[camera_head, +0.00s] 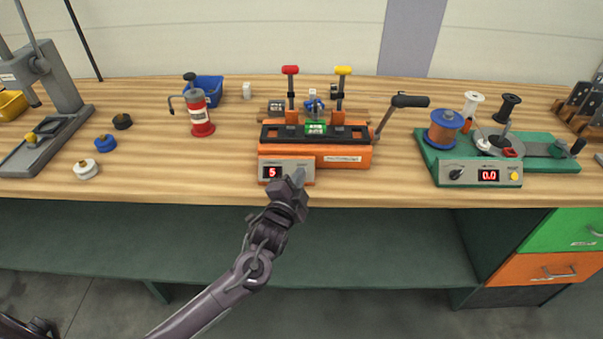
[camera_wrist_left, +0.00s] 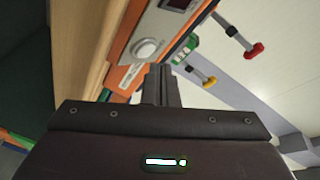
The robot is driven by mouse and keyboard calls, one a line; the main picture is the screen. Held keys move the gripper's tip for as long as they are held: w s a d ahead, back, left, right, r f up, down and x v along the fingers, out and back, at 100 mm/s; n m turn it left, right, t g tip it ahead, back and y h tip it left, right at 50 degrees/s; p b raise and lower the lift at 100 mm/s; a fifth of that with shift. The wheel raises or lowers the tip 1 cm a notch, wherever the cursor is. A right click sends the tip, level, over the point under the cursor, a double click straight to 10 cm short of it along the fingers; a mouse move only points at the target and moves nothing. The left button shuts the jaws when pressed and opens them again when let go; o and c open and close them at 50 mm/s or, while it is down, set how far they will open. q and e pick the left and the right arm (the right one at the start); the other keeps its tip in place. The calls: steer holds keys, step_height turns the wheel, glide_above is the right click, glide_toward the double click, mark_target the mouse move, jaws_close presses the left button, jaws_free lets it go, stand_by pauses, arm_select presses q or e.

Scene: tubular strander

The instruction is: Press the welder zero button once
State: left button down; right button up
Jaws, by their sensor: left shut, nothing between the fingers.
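The orange welder (camera_head: 343,161) stands at the bench's front edge, with a grey front panel whose red display (camera_head: 272,172) reads 5. My left gripper (camera_head: 299,176) is shut and empty, its tips in front of the right part of that panel, hiding part of it. In the left wrist view, the shut fingers (camera_wrist_left: 160,84) point toward the welder's front. A round pale grey button or knob (camera_wrist_left: 145,48) on the panel lies just beyond the tips, slightly left. I cannot tell whether they touch the panel. My right gripper is not in view.
A green winding unit (camera_head: 553,163) with a 0.0 display, dial and yellow button stands to the right. A black-handled lever (camera_head: 408,101) sticks out from the welder's right side. A red canister (camera_head: 199,116) stands to the left. The bench front edge (camera_head: 130,193) is below my gripper tips.

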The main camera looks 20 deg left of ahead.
arm_select(q)
steer(key=shift+f, duration=0.1)
stand_by(0.7)
steer(key=shift+w+f, duration=0.2)
steer(key=shift+w, duration=0.1)
steer(key=shift+w+a+f+b, duration=0.15)
steer(key=shift+w+f+b, duration=0.15)
steer(key=shift+b, duration=0.1)
stand_by(0.6)
steer(key=shift+s, duration=0.1)
steer(key=shift+s+r+p, duration=0.55)
steer(key=shift+p, duration=0.4)
steer(key=shift+r, duration=0.1)
steer(key=shift+s+d+r+p, duration=0.15)
steer(key=shift+d+r+p, duration=0.05)
steer(key=shift+p, duration=0.25)
steer(key=s+r+p, duration=0.1)
steer(key=p, duration=0.1)
steer(key=s+d+r+p, duration=0.1)
steer(key=s+r+p, duration=0.1)
